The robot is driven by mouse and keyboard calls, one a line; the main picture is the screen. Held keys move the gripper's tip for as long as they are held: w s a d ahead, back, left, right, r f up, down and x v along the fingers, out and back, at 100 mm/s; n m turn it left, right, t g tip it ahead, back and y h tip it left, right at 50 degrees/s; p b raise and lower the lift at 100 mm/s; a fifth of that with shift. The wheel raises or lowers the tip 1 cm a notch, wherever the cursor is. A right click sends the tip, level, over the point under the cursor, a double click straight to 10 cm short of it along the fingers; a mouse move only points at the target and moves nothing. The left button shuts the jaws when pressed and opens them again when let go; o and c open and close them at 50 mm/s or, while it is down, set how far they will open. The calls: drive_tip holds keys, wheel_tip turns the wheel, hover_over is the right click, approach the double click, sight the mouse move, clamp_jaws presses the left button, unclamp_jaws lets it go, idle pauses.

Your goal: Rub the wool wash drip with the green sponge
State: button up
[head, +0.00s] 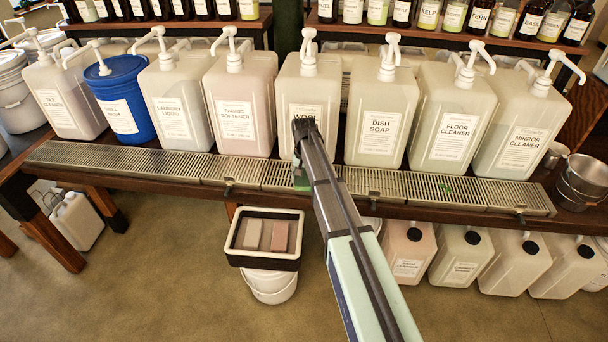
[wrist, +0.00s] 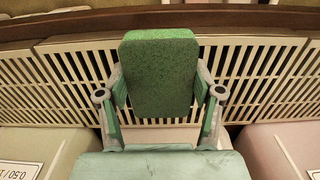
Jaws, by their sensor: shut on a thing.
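My gripper (head: 301,176) is shut on the green sponge (head: 299,184), low in front of the wool wash jug (head: 303,75). In the wrist view the sponge (wrist: 160,75) stands between both fingers (wrist: 160,96), over the slatted drip tray (wrist: 75,65). I cannot tell whether the sponge touches the slats. The wool wash jug is pale, with a white pump, and my arm covers most of its label. The drip tray (head: 277,177) runs along the shelf's front edge below the jugs. I see no wool wash drip; the sponge and arm hide part of the tray there.
The fabric softener jug (head: 240,100) and dish soap jug (head: 375,105) stand close on either side. A small green mark (head: 447,189) lies on the tray under the floor cleaner. Metal cups (head: 583,178) stand far right.

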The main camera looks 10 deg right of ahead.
drive_tip(key=w, duration=0.1)
drive_tip(key=w+d, duration=0.1)
drive_tip(key=w, duration=0.1)
drive_tip(key=shift+w+r, duration=0.1)
drive_tip(key=shift+w, duration=0.2)
drive_tip(key=shift+w+d, duration=0.2)
drive_tip(key=shift+w, duration=0.35)
drive_tip(key=shift+w+d, duration=0.2)
drive_tip(key=shift+w, duration=0.35)
drive_tip(key=shift+w+d, duration=0.25)
drive_tip(key=shift+w, duration=0.5)
drive_tip(key=shift+w+d, duration=0.15)
drive_tip(key=shift+w, duration=0.2)
drive_tip(key=r, duration=0.1)
drive_tip(key=r+p, duration=0.1)
drive_tip(key=r, duration=0.1)
drive_tip(key=shift+s+r+p, duration=0.15)
drive_tip(key=shift+s+p, duration=0.1)
drive_tip(key=shift+p, duration=0.15)
wheel_tip(320, 180, up, 5)
drive_tip(key=shift+f+p, duration=0.2)
drive_tip(key=shift+p, duration=0.85)
